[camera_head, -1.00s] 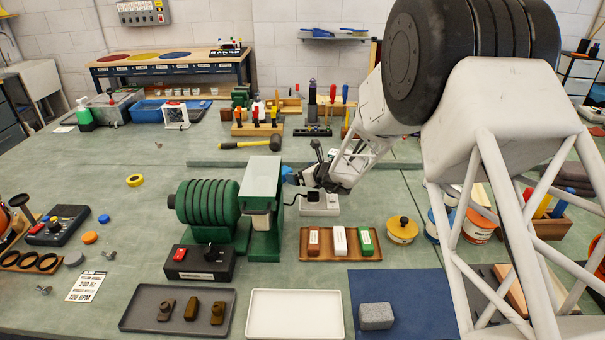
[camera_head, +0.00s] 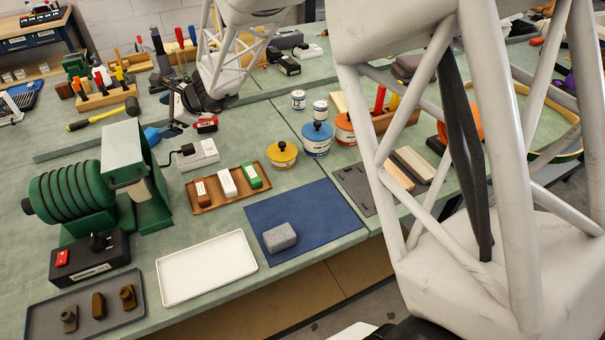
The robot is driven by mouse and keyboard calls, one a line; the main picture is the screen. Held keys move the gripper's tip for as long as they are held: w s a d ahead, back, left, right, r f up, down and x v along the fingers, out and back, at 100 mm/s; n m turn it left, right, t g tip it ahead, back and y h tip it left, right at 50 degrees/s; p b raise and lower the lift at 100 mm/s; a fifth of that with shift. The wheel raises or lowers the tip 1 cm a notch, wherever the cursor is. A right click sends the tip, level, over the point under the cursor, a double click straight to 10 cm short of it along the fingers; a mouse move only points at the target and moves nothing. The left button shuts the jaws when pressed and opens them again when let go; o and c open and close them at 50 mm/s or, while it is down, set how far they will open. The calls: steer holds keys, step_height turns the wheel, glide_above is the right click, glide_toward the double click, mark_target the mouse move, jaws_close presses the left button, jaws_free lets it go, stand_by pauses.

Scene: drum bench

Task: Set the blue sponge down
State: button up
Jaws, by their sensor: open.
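A small blue block, which looks like the blue sponge (camera_head: 152,137), sits on the bench just behind the green drum machine (camera_head: 131,168). The machine's upright hides part of it. My gripper (camera_head: 172,121) reaches down from the upper middle, close to the right of the blue block. Its dark jaws are open. The fingertips are small and partly lost against the block, so I cannot tell whether they touch it.
A white socket block (camera_head: 197,155) and a wooden tray (camera_head: 207,203) of small blocks stand in front of my gripper. A blue mat (camera_head: 325,210) carries a grey sponge (camera_head: 279,237). The white tray (camera_head: 207,267) is empty.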

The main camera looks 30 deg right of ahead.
steer(key=s+d+r+n+g+h, duration=0.1)
steer(key=s+d+r+n+h, duration=0.2)
steer(key=s, duration=1.1)
steer(key=s+d+r+n+g+h, duration=0.1)
steer(key=s+d+r+n+h, duration=0.2)
steer(key=s+d+n, duration=0.6)
steer(key=s+d+r+n+g+h, duration=0.1)
steer(key=s+d+r+n+h, duration=0.2)
steer(key=s, duration=1.8)
steer(key=d+n+h, duration=0.1)
steer(key=d+n, duration=0.2)
steer(key=shift+d+g, duration=0.3)
steer(key=shift+g, duration=0.1)
